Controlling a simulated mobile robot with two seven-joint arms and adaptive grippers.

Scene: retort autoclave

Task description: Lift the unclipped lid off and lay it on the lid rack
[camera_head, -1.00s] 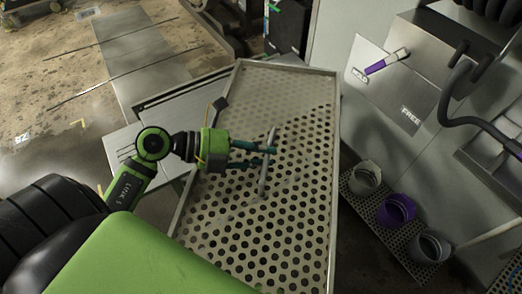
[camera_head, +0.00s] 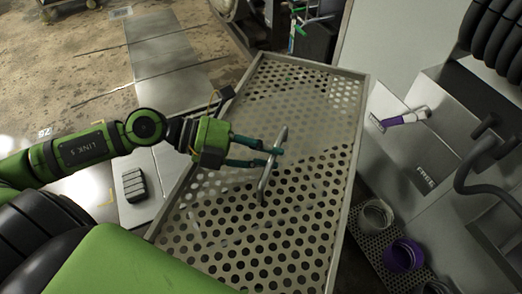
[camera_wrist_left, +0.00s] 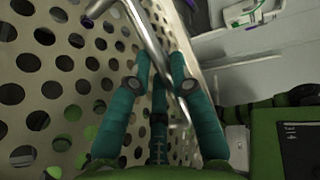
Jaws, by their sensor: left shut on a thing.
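The lid (camera_head: 240,234) is a large perforated metal panel with a raised rim, seen at a slant in the middle of the head view. A straight metal bar handle (camera_head: 266,178) stands across it. My left gripper (camera_head: 276,153) comes in from the left and is shut on this handle. In the left wrist view the teal fingers (camera_wrist_left: 161,85) lie on both sides of the bar (camera_wrist_left: 146,36), with the perforated sheet (camera_wrist_left: 60,70) behind. I cannot tell whether the lid is clear of what lies under it. No lid rack can be made out with certainty. My right gripper is out of view.
Grey cups and a purple cup (camera_head: 403,255) stand on a perforated shelf at lower right. A dark ridged block (camera_head: 134,185) lies on a grey plate at left.

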